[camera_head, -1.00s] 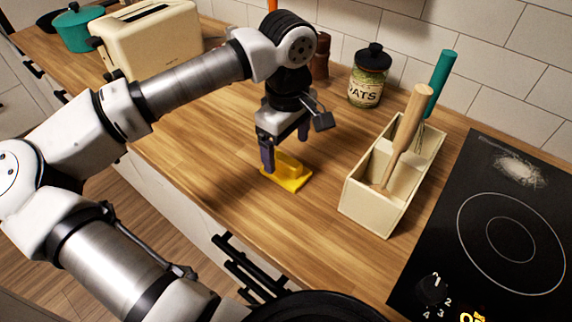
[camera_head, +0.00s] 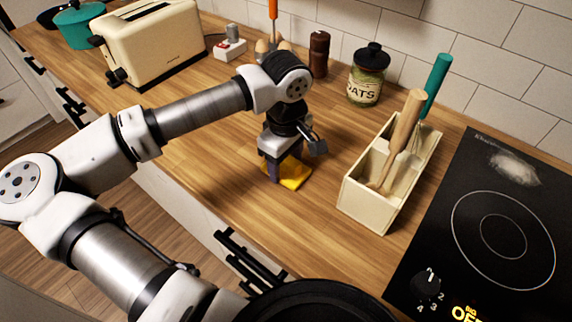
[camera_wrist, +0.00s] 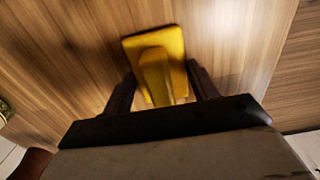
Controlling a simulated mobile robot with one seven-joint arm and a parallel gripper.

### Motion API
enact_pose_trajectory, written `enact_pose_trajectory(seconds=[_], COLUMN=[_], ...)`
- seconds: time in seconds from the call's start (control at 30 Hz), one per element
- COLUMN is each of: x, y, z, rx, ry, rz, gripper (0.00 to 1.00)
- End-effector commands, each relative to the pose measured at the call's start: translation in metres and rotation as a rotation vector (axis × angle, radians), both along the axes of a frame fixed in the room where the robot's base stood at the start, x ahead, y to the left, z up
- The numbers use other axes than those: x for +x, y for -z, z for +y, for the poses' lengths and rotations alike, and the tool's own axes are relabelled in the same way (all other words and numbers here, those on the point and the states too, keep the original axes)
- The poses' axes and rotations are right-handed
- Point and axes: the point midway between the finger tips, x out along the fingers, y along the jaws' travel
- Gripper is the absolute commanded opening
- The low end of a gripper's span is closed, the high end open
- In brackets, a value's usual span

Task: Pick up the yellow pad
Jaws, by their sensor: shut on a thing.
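The yellow pad (camera_head: 294,178) lies on the wooden counter, left of the cream utensil box. In the wrist view the pad (camera_wrist: 134,45) shows as a flat yellow slab with a raised grip (camera_wrist: 157,76) on top. My gripper (camera_head: 279,172) is down over the pad in the head view, hiding part of it. In the wrist view my gripper's two dark fingers (camera_wrist: 162,88) stand on either side of the raised grip, shut on the yellow pad. The pad looks to be at counter height; I cannot tell whether it touches the wood.
The cream utensil box (camera_head: 366,207) holds wooden and teal-handled tools. A black cooktop (camera_head: 480,245) lies at the right, and a black pan (camera_head: 315,303) is at the front. An oats jar (camera_head: 367,78), a brown mill (camera_head: 319,55) and a toaster (camera_head: 155,45) stand behind.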

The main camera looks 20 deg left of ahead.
Motion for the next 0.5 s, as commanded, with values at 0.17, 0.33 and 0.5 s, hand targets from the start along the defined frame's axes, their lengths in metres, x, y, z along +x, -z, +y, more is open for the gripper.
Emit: enact_pose_trajectory(seconds=[0.17,0.33,0.5], x=[0.000,0.000,0.001], y=[0.000,-0.001,-0.011], z=[0.000,0.000,0.001], rx=[0.000,0.001,0.001], ry=[0.000,0.000,-0.001], rz=[0.000,0.000,-0.002], gripper=[0.35,0.35,0.35])
